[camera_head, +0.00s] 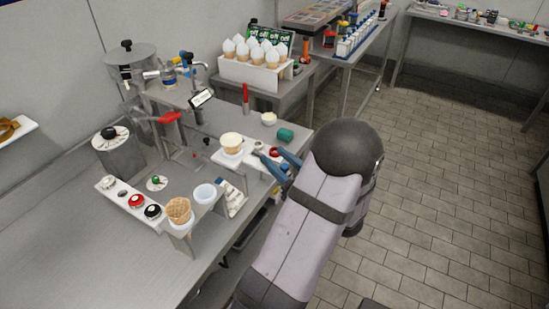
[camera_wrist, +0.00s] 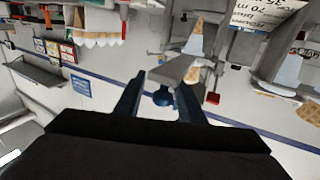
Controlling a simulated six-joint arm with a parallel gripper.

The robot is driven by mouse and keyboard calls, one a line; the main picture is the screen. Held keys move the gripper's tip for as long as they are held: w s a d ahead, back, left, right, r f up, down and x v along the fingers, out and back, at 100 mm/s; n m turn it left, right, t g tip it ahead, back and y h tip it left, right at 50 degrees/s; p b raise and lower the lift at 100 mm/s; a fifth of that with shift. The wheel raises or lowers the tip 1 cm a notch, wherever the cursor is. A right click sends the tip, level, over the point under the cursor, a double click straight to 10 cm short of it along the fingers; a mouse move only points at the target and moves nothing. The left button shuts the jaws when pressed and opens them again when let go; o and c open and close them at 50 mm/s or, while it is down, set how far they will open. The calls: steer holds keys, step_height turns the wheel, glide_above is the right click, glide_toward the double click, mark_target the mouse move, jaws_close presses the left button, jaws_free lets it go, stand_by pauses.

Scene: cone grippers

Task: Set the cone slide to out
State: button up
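A pale slide-like bracket (camera_head: 247,156) juts from the counter and holds a cone with a cream top (camera_head: 231,141). A small red knob (camera_head: 273,153) sits at its right end; I cannot tell for sure that this is the cone slide. My gripper (camera_head: 274,161) has blue fingers, spread apart around or beside that red knob; touching cannot be told. In the wrist view my gripper (camera_wrist: 160,92) is open, with a dark blue round part (camera_wrist: 162,96) showing between the fingers. No slide label is readable.
A waffle cone (camera_head: 179,210) and a pale cup (camera_head: 204,194) stand in a front holder. Red and black buttons (camera_head: 136,201) lie left of it. A green cylinder (camera_head: 285,134) and a small bowl (camera_head: 269,118) are behind my gripper. Tiled floor lies right.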

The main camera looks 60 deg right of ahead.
steer(key=shift+a, duration=0.1)
steer(key=b+v, duration=0.1)
steer(key=v, duration=0.6)
steer(key=shift+b, duration=0.4)
steer(key=shift+s, duration=0.15)
